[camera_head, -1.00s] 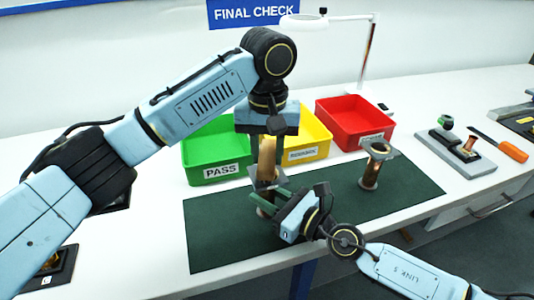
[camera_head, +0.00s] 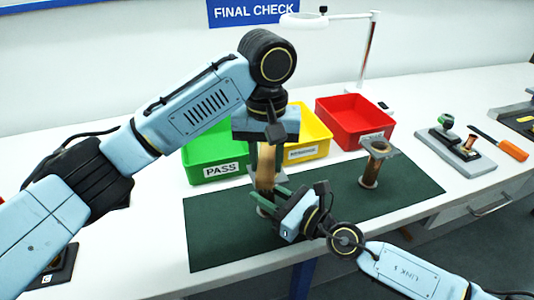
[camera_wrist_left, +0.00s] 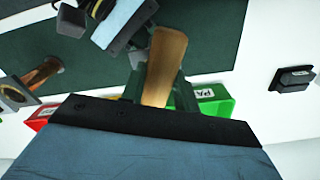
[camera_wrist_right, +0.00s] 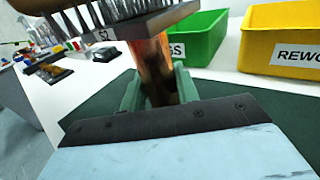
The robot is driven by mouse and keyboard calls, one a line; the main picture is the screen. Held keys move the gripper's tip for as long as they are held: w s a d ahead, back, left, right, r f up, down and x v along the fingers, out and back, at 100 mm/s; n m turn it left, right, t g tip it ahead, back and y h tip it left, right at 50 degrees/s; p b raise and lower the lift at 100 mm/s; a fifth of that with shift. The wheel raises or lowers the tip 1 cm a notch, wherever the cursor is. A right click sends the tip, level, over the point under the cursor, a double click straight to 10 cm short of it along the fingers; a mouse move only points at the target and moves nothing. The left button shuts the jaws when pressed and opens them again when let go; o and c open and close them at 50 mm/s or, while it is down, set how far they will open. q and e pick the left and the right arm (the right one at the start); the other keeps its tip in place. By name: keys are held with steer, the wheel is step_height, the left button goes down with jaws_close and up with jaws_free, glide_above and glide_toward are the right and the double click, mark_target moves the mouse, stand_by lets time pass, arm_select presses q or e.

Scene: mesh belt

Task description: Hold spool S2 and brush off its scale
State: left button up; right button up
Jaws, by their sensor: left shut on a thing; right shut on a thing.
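My left gripper (camera_head: 267,146) is shut on the wooden handle of a brush (camera_head: 266,168); the handle also shows between its fingers in the left wrist view (camera_wrist_left: 164,65). My right gripper (camera_head: 272,202) is below it, shut on the copper-coloured core of spool S2 (camera_wrist_right: 153,70). In the right wrist view the spool's dark flange carries an S2 tag, and the brush's bristles (camera_wrist_right: 118,10) are right at that flange, apparently touching. In the head view the spool is mostly hidden by the grippers. Scale on it cannot be made out.
A second spool (camera_head: 371,168) stands on the dark green mat (camera_head: 410,190). Behind are a green PASS bin (camera_head: 208,172), a yellow REWORK bin (camera_head: 308,151) and a red bin (camera_head: 355,117). A grey fixture (camera_head: 455,152) and orange-handled tool (camera_head: 513,150) lie at right.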

arm_select(q)
steer(key=shift+s, duration=0.3)
steer(key=shift+r, duration=3.55)
arm_select(e)
steer(key=o, duration=1.2)
steer(key=shift+c, duration=0.2)
